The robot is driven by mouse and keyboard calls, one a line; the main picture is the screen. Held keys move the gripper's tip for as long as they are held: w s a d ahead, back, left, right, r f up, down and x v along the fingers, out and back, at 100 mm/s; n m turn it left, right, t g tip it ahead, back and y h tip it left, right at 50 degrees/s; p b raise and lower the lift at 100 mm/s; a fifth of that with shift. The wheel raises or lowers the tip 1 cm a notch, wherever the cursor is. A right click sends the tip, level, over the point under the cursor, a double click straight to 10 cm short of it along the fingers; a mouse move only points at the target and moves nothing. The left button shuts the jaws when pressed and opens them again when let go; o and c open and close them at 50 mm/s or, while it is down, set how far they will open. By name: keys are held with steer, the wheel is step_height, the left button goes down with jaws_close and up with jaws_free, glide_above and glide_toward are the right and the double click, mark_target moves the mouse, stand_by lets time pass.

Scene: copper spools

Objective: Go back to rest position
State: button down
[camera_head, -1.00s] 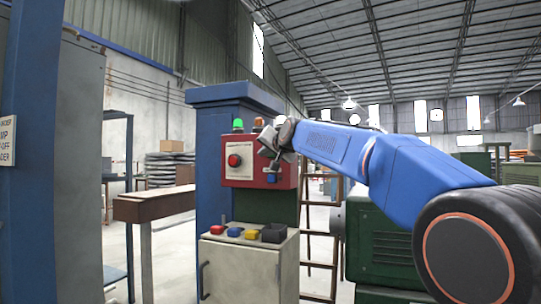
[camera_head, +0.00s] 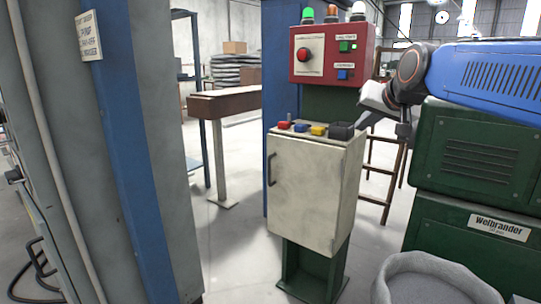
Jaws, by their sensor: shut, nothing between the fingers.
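My blue arm (camera_head: 485,75) enters from the right. My gripper (camera_head: 366,115) is at its left end, pointing left and down, shut and empty. The box has a red button (camera_head: 303,55), a lit green button (camera_head: 343,46) and a blue button (camera_head: 343,75). The fingertips are small and partly unclear against the background.
A green machine (camera_head: 480,155) stands under my arm at the right. A grey bin (camera_head: 430,280) is at the front. A blue column (camera_head: 135,150) is at the left.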

steer(key=s+d+f+n+g, duration=0.1)
steer(key=s+d+f+g, duration=0.1)
steer(key=s+f, duration=1.3)
steer(key=s+d+f+n+g+h, duration=0.1)
steer(key=s+f+g, duration=0.3)
steer(key=s+f, duration=1.2)
steer(key=shift+s+d+f+n+h, duration=0.15)
steer(key=shift+s+d+n+h, duration=0.2)
steer(key=shift+s+d, duration=0.2)
